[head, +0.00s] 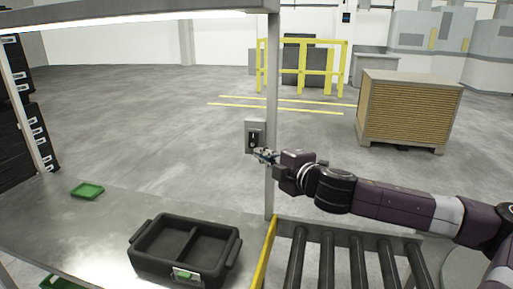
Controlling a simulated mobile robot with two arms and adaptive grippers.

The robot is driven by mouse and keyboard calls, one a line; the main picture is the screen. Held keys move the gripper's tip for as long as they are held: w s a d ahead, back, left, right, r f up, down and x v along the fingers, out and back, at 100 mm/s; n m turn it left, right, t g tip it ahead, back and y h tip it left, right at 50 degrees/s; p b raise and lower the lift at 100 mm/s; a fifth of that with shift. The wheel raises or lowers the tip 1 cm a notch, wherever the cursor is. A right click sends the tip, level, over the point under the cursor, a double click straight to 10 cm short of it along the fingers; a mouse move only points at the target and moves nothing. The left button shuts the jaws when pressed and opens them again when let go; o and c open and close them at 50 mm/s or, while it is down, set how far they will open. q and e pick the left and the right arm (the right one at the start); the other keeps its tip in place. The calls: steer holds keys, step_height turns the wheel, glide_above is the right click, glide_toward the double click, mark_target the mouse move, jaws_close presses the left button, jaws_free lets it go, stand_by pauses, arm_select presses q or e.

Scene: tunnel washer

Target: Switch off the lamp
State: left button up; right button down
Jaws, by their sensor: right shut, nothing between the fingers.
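The lamp is the bright strip (130,19) under the overhead shelf at the top left, and it is lit. A grey switch box (255,123) with a dark rocker plate (255,136) is fixed to the upright metal post. My right gripper (262,156) is shut and empty, with its fingertips at the lower edge of the switch box. I cannot tell whether the tips touch it. Its arm comes in from the right. My left gripper is not in view.
A black divided crate (140,254) and a small green tray (87,191) rest on the metal table (100,220). A roller conveyor (345,262) with a yellow side edge lies below my right arm. The post (271,80) stands beside the gripper.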

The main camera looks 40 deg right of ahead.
mark_target(249, 144)
steer(key=shift+w+d+f+p, duration=0.25)
steer(key=shift+w+d+p, duration=0.25)
steer(key=shift+w+p, duration=0.55)
steer(key=shift+w+d+f+p, duration=0.3)
steer(key=shift+w+d+p, duration=0.35)
steer(key=shift+w, duration=0.75)
steer(key=shift+w+d+f+p, duration=0.25)
steer(key=shift+w+d+p, duration=0.15)
steer(key=shift+w+p, duration=0.65)
steer(key=shift+w, duration=0.15)
